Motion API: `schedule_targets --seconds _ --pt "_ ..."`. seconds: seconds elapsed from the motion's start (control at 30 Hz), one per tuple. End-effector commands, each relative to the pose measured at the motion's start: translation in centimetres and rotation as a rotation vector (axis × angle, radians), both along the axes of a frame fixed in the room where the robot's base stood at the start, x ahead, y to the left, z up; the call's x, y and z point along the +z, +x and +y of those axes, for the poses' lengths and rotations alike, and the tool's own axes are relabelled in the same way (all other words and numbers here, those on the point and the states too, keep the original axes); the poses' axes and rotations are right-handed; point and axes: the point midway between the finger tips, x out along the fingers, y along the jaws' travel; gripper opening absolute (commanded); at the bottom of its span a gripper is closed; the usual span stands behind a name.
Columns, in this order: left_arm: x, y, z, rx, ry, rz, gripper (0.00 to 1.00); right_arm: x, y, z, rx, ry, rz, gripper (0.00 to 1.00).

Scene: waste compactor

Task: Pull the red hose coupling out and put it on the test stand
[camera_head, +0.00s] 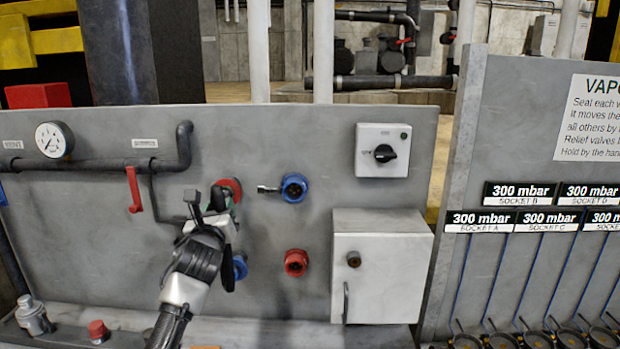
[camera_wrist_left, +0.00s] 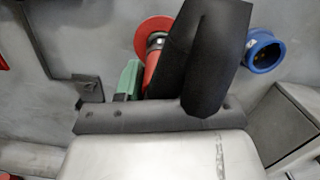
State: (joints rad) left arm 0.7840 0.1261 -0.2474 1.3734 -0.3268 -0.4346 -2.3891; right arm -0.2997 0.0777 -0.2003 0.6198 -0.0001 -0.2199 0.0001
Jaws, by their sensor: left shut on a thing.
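A red hose coupling (camera_head: 231,187) sits at a round red flange on the upper part of the grey wall panel. In the left wrist view the red coupling (camera_wrist_left: 154,60) points out from its flange, with a green part (camera_wrist_left: 128,80) beside it. My left gripper (camera_head: 217,203) is shut on the red coupling, and its dark finger (camera_wrist_left: 210,60) hides part of it. Whether the coupling is still seated at the flange cannot be told. No test stand can be clearly picked out. My right gripper is not in view.
A red handle (camera_head: 134,189) hangs at left. A white box (camera_head: 382,265) stands out at right. A red-capped fitting (camera_head: 97,330) is on the ledge.

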Motion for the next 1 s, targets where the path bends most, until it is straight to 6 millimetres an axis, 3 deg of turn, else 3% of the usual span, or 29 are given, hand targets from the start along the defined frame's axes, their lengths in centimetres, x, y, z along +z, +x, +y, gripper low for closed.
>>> schedule_targets --seconds 0.57,0.67,1.0 --pt "0.14 -0.48 -0.09 -0.003 0.0 -0.002 0.1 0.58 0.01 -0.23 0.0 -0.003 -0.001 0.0" --pt "0.15 -0.64 -0.12 -0.003 -0.002 -0.003 0.0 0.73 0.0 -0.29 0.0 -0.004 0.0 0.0" --pt "0.22 -0.85 -0.08 -0.003 -0.001 -0.006 0.0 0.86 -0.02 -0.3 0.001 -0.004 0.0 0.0"
